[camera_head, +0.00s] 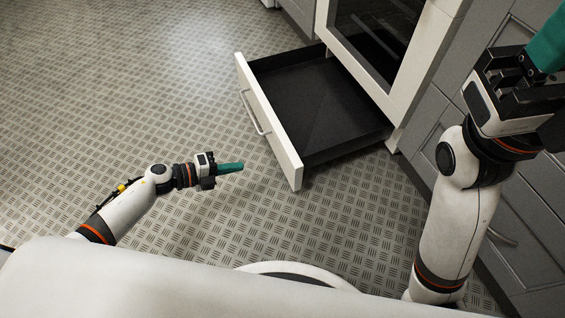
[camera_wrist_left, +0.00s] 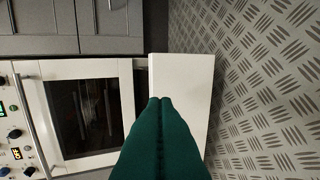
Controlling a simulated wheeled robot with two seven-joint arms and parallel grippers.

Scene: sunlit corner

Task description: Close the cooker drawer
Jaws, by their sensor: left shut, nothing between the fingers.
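The cooker drawer is pulled out low under the white cooker (camera_head: 408,100). Its white front panel (camera_head: 268,120) has a bar handle (camera_head: 252,112), and its dark tray (camera_head: 320,105) looks empty. My left gripper (camera_head: 236,167) has teal fingers, shut and empty, over the floor to the left of the panel's near end, apart from it in the picture. In the left wrist view the shut fingers (camera_wrist_left: 160,103) overlap the white drawer front (camera_wrist_left: 185,80); contact cannot be told. My right gripper (camera_head: 548,45) is at the upper right, its fingertips cut off by the frame edge.
Grey cabinets (camera_head: 440,125) stand beside the cooker, behind my right arm. The patterned metal floor (camera_head: 130,90) is clear in front of the drawer and to its left. The oven door (camera_wrist_left: 90,110) above the drawer looks shut, and control knobs (camera_wrist_left: 14,134) show in the wrist view.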

